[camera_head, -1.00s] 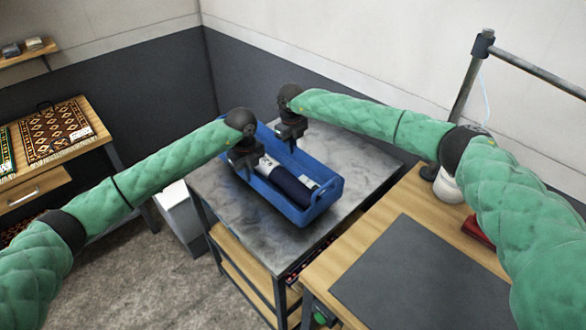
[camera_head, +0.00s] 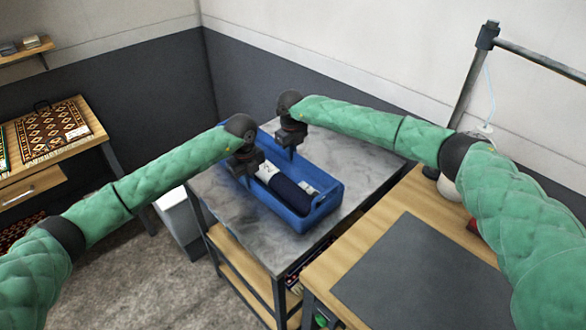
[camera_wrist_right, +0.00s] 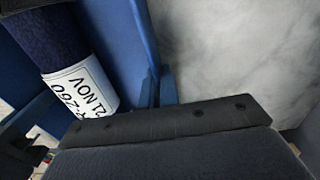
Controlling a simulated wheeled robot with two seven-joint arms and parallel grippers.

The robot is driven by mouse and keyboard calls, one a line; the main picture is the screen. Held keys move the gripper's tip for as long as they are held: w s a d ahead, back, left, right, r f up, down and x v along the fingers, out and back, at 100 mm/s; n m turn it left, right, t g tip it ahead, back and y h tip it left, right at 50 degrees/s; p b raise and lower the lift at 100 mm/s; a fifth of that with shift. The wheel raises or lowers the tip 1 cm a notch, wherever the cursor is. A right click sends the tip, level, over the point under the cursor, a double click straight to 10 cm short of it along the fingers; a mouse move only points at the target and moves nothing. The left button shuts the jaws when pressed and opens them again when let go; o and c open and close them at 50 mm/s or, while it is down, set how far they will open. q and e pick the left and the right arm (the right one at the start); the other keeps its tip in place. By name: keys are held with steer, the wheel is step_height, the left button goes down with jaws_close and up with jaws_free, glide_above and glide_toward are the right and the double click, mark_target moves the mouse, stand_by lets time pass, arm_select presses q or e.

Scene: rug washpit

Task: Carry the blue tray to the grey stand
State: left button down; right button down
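The blue tray (camera_head: 315,222) is over the metal-topped grey stand (camera_head: 355,165) and looks level; I cannot see a gap beneath it. It holds a dark blue roll (camera_head: 290,192) with a white label, which also shows in the right wrist view (camera_wrist_right: 58,50). My left gripper (camera_head: 247,172) points down at the tray's left long side. My right gripper (camera_head: 292,152) points down at the opposite side, towards the back. In the right wrist view the tray's blue wall (camera_wrist_right: 128,45) lies close by the dark gripper body. The fingertips are hidden, so their grip is unclear.
A wooden table (camera_head: 345,245) with a dark mat (camera_head: 425,275) stands at the right, near the stand. A metal post (camera_head: 470,85) rises behind it. A wooden bench with patterned rugs (camera_head: 50,130) is at the left. Walls close off the back.

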arm_select(q)
steer(key=shift+f, duration=0.25)
arm_select(e)
steer(key=shift+f, duration=0.2)
arm_select(q)
steer(key=c, duration=1.6)
jaws_free()
steer(key=shift+r, duration=0.1)
steer(key=shift+c, duration=0.2)
arm_select(e)
steer(key=c, duration=1.6)
jaws_free()
steer(key=shift+c, duration=0.2)
steer(key=shift+r, duration=0.1)
arm_select(q)
step_height(320, 180, up, 12)
steer(key=shift+f, duration=0.1)
arm_select(e)
step_height(320, 180, up, 12)
